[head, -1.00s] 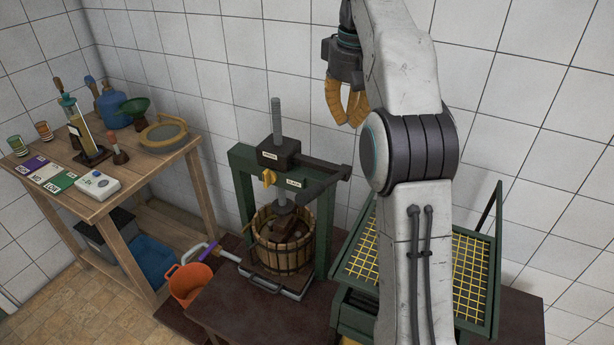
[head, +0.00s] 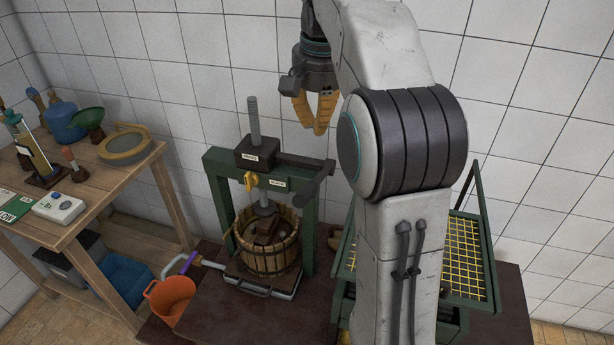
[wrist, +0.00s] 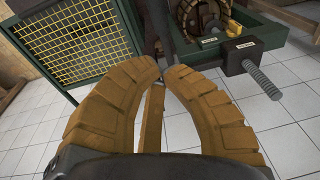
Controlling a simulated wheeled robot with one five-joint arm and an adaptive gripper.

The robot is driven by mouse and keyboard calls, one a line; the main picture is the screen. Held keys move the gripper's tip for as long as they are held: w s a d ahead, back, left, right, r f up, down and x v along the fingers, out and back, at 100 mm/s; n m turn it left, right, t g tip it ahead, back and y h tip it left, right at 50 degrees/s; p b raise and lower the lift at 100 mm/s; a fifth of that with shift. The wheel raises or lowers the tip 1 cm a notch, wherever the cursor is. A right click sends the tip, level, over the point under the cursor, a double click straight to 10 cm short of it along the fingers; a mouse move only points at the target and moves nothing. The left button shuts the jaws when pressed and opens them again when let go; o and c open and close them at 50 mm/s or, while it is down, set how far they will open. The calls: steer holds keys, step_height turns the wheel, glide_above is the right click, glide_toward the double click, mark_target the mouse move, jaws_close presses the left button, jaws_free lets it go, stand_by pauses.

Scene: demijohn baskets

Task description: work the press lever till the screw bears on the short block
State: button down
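The press (head: 218,190) is a green frame on a dark red table, with an upright grey threaded screw (head: 254,120). Its dark lever (head: 318,180) sticks out at the upper right. Below the screw, a slatted wooden basket (head: 267,258) holds brown blocks (head: 268,228); I cannot tell whether the screw touches one. My gripper (head: 313,130) hangs, empty, above and behind the lever. In the wrist view its yellow fingers (wrist: 163,68) curve inward with tips very close; whether they touch is unclear. The screw (wrist: 262,80) shows there at upper right.
A green stand with yellow mesh (head: 470,260) is right of the press, partly behind my arm. An orange bucket (head: 170,298) stands left of the press. A wooden bench (head: 110,190) with jars and tools is further left. The tiled wall is close behind my gripper.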

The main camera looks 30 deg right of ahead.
glide_above(308, 186)
steer(key=d, duration=0.1)
step_height(308, 186, down, 10)
steer(key=shift+f, duration=0.25)
steer(key=shift+s+a+f, duration=0.15)
steer(key=shift+a+f, duration=0.15)
steer(key=shift+f, duration=0.35)
steer(key=shift+s+a+f, duration=0.1)
steer(key=shift+a+f, duration=0.15)
steer(key=shift+f, duration=0.35)
step_height(308, 186, down, 16)
steer(key=s+a+b, duration=0.2)
steer(key=b, duration=1.2)
steer(key=shift+s+a, duration=0.4)
steer(key=shift+r, duration=0.25)
